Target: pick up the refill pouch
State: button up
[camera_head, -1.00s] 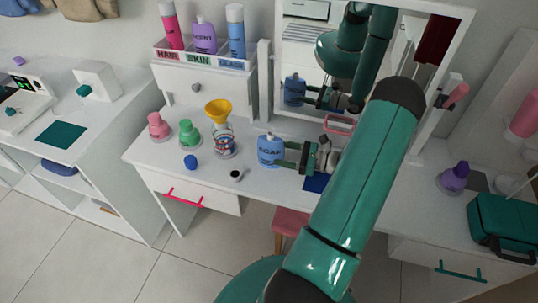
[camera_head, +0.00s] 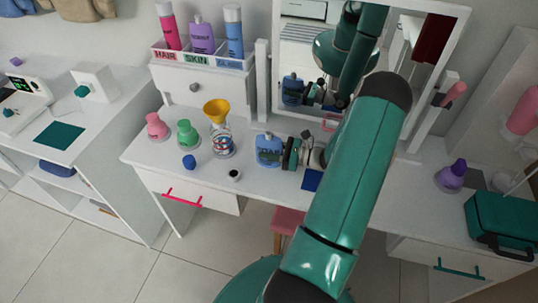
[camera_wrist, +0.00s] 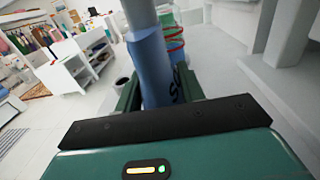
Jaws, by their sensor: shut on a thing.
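The refill pouch (camera_head: 269,150) is blue with dark lettering and stands upright on the white dressing table. In the wrist view the pouch (camera_wrist: 153,67) fills the space between my two green fingers. My gripper (camera_head: 277,151) reaches it from the right, level with the table top, and is shut on it. The fingers cover part of the pouch's right side in the head view. Its base appears at the table surface; I cannot tell whether it is lifted.
A mirror (camera_head: 321,72) rises behind.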

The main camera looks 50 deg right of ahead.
aim_at(269, 143)
jog(key=shift+r, duration=0.45)
notch_tip(269, 143, up, 2)
jog(key=shift+r, duration=0.25)
jog(key=s+a+r, duration=0.3)
jog(key=a+r, duration=0.6)
jog(key=a, duration=0.4)
jog(key=shift+a+r, duration=0.35)
